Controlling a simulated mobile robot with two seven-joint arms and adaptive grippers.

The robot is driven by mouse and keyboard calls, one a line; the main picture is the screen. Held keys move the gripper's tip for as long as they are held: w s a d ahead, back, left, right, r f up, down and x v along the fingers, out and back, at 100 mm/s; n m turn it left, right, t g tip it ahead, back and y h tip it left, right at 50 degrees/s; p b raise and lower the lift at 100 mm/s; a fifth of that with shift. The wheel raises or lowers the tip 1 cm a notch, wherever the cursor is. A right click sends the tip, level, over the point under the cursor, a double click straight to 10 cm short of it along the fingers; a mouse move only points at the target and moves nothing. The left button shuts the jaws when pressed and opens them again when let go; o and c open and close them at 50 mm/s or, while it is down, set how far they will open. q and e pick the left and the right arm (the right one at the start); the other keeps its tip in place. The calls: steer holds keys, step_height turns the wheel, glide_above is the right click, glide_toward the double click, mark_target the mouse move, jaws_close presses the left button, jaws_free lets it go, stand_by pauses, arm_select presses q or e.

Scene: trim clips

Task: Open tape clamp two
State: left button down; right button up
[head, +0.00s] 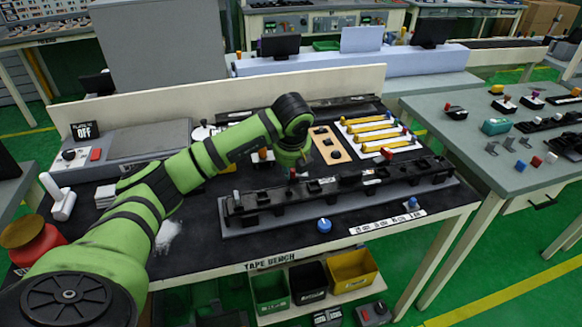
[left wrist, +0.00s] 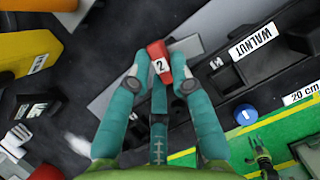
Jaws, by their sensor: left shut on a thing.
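In the left wrist view, the two teal fingers of my left gripper (left wrist: 161,72) are shut on a red clamp lever (left wrist: 157,52) marked 2. The lever sticks up between the fingertips over a grey and black fixture. In the head view, my left arm reaches over the tape bench to the long black rail (head: 345,187), and its wrist end hides most of the fingers. A small red top (head: 293,174) shows on the rail just below the wrist. I cannot tell from these views how far the clamp is open.
A blue knob (head: 324,225) stands in front of the rail; one marked 1 shows in the left wrist view (left wrist: 246,114). Yellow-handled tools (head: 375,135) lie behind the rail. A white glove (head: 168,236) lies left on the bench. Coloured bins (head: 310,282) sit below.

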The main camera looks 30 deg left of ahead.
arm_select(q)
steer(key=c, duration=1.1)
jaws_free()
steer(key=v, duration=1.2)
